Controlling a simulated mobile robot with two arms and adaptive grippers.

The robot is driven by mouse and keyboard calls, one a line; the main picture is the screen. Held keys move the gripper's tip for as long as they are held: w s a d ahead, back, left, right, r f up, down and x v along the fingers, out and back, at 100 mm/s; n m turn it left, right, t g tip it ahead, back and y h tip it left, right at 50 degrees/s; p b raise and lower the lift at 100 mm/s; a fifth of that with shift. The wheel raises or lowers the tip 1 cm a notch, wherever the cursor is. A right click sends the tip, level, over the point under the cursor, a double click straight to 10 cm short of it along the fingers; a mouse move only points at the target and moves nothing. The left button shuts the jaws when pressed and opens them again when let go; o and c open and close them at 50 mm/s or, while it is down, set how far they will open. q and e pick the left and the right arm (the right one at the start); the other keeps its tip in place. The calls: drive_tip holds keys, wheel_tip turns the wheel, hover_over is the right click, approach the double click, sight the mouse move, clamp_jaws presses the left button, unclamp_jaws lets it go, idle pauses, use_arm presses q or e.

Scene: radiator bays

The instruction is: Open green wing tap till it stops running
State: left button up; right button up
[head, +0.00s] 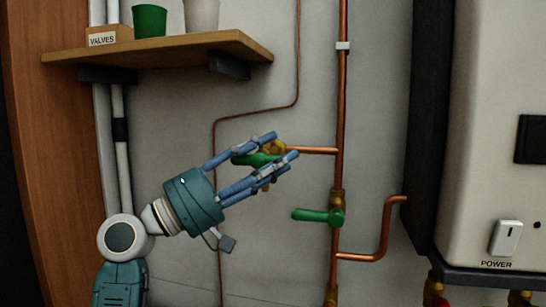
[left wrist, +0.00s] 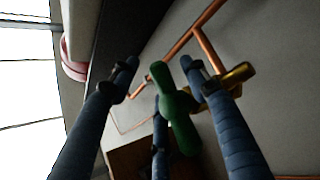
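The green wing tap (head: 256,159) has a brass body (head: 274,148) on a copper branch pipe, left of the vertical copper pipe. Its green wing also shows in the left wrist view (left wrist: 178,115), with brass behind it to the right. My left gripper (head: 282,146) is at this tap, its blue fingers spread on either side of the wing and partly covering it in the head view. In the left wrist view, gaps show between wing and fingers; I cannot tell whether any finger touches it. No water shows. My right gripper is not in view.
A green lever tap (head: 318,216) sits on the vertical copper pipe (head: 341,100), below right of the gripper. A wooden shelf (head: 160,58) with a VALVES box (head: 108,38) and a green cup (head: 150,20) is above. A white boiler (head: 485,130) stands right.

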use_arm(q)
drive_tip(key=shift+f, duration=0.15)
clamp_jaws()
